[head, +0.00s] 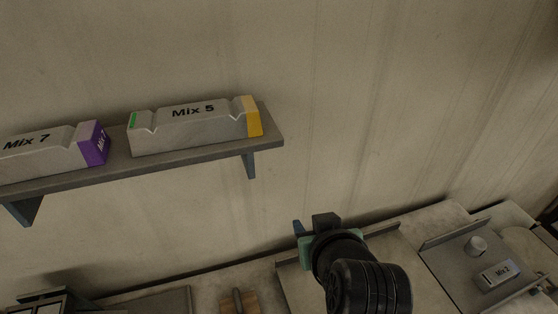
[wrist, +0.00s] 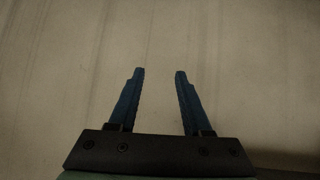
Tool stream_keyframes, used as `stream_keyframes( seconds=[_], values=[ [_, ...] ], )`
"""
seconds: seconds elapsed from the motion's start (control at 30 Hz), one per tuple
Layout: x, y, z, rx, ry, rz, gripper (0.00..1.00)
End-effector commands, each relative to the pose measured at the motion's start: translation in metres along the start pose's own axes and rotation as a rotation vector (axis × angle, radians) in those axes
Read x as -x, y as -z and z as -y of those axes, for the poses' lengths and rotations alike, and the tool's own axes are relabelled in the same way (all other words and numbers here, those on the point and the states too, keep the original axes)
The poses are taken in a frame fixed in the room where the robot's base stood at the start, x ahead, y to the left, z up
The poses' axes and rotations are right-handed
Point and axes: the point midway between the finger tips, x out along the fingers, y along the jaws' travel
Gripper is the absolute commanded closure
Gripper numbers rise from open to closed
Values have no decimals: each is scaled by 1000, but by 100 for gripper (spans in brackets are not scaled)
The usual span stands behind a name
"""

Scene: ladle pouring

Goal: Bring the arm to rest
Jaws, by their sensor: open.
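My gripper (wrist: 160,75) shows in the wrist view with its two blue fingers apart and nothing between them. It faces the plain, pale wall. In the head view my arm rises at the lower middle, over the counter and below the right end of the shelf. The gripper touches nothing that I can see.
A wall shelf (head: 200,158) at upper left bears a Mix 5 block (head: 190,128) and a Mix 7 block (head: 40,150). On the counter at right, a grey tray (head: 450,262) holds a Mix 2 block (head: 499,274) and a small round piece (head: 476,245). The wall (head: 380,100) above is clear.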

Motion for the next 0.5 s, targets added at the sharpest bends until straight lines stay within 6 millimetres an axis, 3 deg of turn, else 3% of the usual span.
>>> stream_keyframes(
  seconds=[0.03,0.1,0.17,0.3,0.4,0.5],
  values=[
    [12,37,-1,9,-35,-112,51],
    [33,87,-2,11,-82,-274,51],
    [57,126,0,9,-115,-415,51],
    [128,207,9,0,-164,-746,51],
    [189,250,20,-10,-180,-979,51],
    [247,276,30,-22,-182,-1181,51]
  ],
)
